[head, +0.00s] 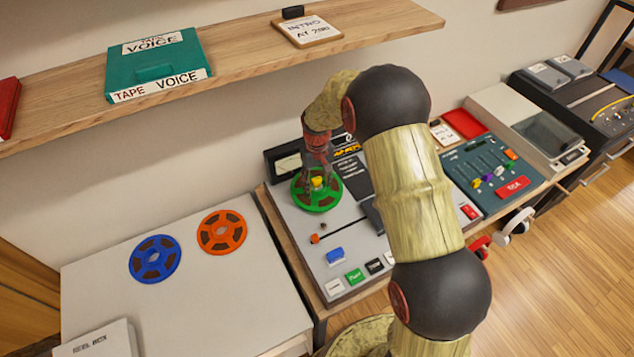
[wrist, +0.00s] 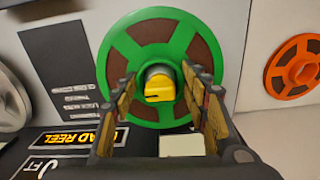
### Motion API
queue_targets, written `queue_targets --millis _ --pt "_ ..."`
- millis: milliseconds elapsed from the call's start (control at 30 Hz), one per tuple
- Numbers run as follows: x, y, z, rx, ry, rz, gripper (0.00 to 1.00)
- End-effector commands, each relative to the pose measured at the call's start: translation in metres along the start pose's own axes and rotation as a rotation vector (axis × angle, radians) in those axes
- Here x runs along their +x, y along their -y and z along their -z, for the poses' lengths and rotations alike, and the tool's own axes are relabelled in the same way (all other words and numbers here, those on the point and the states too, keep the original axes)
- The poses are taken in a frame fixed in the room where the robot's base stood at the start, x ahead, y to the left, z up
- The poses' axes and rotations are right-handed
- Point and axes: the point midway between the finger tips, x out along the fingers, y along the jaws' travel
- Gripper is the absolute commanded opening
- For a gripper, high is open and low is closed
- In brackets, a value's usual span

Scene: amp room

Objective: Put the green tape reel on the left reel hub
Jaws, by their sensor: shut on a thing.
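The green tape reel (head: 303,197) is at the left part of the tape deck (head: 300,230), beside the meter. It also shows in the wrist view (wrist: 154,24), face toward the camera. My gripper (head: 318,178) is over its middle, and in the wrist view my gripper (wrist: 160,88) has its fingers on either side of the reel's centre, shut on the reel. A grey post with a yellow tip (wrist: 159,86) shows at the reel's centre, between the fingers. The left reel hub is not separately clear. I cannot tell whether the reel touches the deck.
A blue reel (head: 138,264) and an orange reel (head: 237,231) lie on the white table (head: 215,300) to the left. A reel box (head: 100,342) is at its front. A shelf (head: 240,55) runs above. A mixer (head: 480,172) stands to the right.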

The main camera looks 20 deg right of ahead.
Motion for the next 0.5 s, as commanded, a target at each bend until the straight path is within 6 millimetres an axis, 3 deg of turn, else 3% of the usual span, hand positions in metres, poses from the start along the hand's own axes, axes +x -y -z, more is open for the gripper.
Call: queue_targets --millis 333,367,500 --pt "0.0061 -0.0001 0.0005 0.000 -0.001 0.000 0.00" --pt "0.0062 -0.0001 0.0005 0.000 -0.001 0.000 0.46" --pt "0.0061 0.0000 0.0002 0.000 -0.001 0.000 0.54"
